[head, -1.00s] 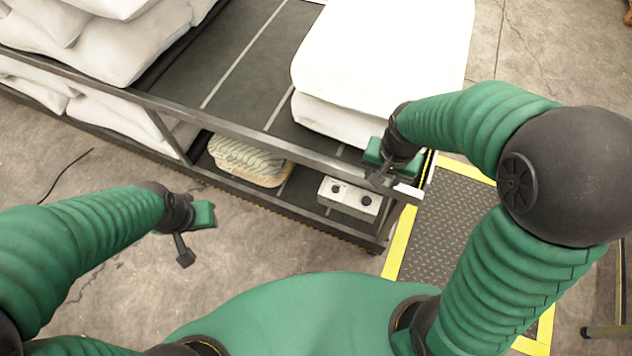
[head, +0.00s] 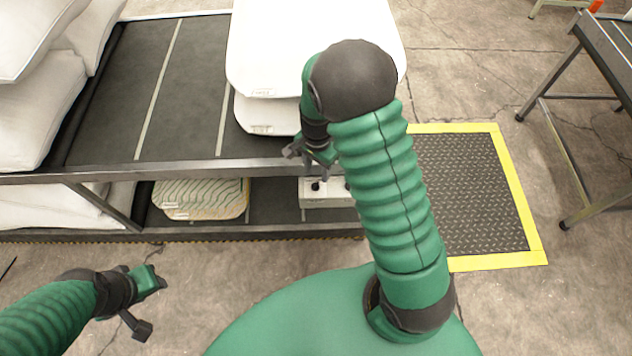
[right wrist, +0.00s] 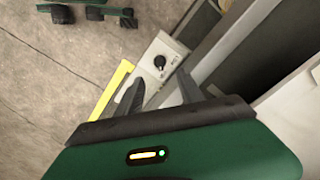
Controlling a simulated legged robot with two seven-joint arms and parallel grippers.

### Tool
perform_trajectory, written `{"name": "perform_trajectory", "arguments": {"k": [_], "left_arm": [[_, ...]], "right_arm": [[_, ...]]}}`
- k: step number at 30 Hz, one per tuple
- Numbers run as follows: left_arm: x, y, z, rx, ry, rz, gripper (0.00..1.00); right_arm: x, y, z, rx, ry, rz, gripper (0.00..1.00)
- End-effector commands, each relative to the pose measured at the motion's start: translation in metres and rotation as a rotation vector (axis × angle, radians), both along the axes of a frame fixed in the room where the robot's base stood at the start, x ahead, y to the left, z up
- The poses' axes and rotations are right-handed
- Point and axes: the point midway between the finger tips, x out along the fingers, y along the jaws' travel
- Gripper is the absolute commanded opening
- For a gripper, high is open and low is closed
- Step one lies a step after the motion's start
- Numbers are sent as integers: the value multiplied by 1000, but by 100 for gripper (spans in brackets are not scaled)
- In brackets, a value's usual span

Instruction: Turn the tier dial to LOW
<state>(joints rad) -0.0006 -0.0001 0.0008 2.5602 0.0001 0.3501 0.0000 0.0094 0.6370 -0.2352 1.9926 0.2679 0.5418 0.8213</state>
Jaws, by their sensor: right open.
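A pale control box (head: 328,203) with dark dials sits on the lower shelf. In the head view one dial (head: 315,186) shows, and the other is partly hidden by my right arm. The right wrist view shows the box (right wrist: 177,51) with one black dial (right wrist: 160,63); its markings are too small to read. My right gripper (head: 308,160) is open and empty, over the shelf edge near the box. In its wrist view the fingers (right wrist: 160,92) are apart, with the dial beyond them. My left gripper (head: 150,304) is open and empty, low at the left.
The upper shelf rail (head: 215,168) runs above the box. White pillows (head: 300,45) lie on the upper shelf, partly behind my right arm. A patterned pillow stack (head: 200,197) lies left of the box. A yellow-edged mat (head: 470,190) and another metal table (head: 590,120) are at right.

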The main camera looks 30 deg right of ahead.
Motion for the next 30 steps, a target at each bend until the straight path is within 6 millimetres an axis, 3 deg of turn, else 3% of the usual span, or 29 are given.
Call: {"name": "perform_trajectory", "arguments": {"k": [3,9,20,30], "left_arm": [[0,0,-7,0,0,1,36],[0,1,-11,0,0,2,36],[0,0,-11,0,0,1,36],[0,1,-11,0,0,1,36]], "right_arm": [[-2,2,-33,0,3,4,45],[-2,0,-66,3,0,2,45],[-1,0,-72,2,-3,3,43],[0,1,-72,3,-2,4,0]]}}
